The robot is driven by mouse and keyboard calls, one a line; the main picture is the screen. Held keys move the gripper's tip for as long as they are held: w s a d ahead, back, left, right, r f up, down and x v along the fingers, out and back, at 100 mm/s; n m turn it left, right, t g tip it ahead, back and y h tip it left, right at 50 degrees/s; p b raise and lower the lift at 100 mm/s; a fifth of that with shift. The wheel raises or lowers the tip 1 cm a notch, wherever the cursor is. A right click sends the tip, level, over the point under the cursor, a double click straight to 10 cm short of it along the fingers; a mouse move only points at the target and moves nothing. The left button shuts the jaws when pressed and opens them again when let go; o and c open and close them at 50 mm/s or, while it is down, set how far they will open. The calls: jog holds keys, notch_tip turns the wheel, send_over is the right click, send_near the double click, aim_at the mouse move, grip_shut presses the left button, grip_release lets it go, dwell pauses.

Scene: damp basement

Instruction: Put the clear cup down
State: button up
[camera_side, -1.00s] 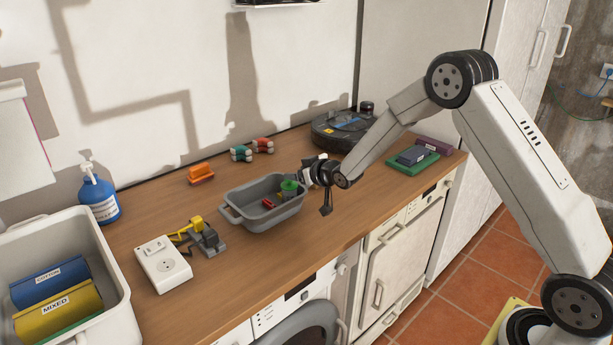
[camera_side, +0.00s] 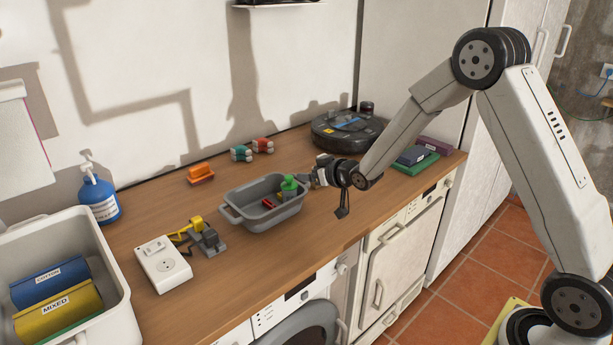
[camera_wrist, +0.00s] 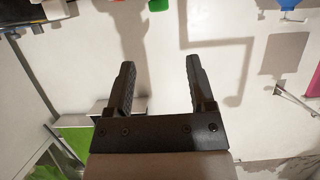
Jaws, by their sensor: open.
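I cannot make out the clear cup for certain in either view. My gripper (camera_side: 314,178) is beside the right end of the grey tub (camera_side: 236,213), close to a green item (camera_side: 289,184) that stands up at the tub's right end. In the wrist view my gripper's two dark fingers (camera_wrist: 160,66) are spread apart with nothing held between them. The pale wall shows in the gap. A green object (camera_wrist: 158,5) is cut off at the top edge of the wrist view.
Small red items (camera_side: 268,203) lie in the tub. A white socket box (camera_side: 163,264) and a yellow-grey device (camera_side: 205,237) stand to its left. Behind are an orange item (camera_side: 200,173) and a black robot vacuum (camera_side: 345,132). Bare counter (camera_side: 265,275) runs along the front.

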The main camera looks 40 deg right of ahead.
jog(key=s+a+g, duration=0.2)
jog(key=s+g, duration=0.1)
jog(key=s, duration=0.6)
jog(key=s+a+f+g, duration=0.1)
jog(key=s+g, duration=0.3)
jog(key=s, duration=0.6)
jog(key=s+a+g, duration=0.4)
jog(key=s, duration=0.6)
jog(key=shift+s+f, duration=0.2)
jog(key=shift+f, duration=0.2)
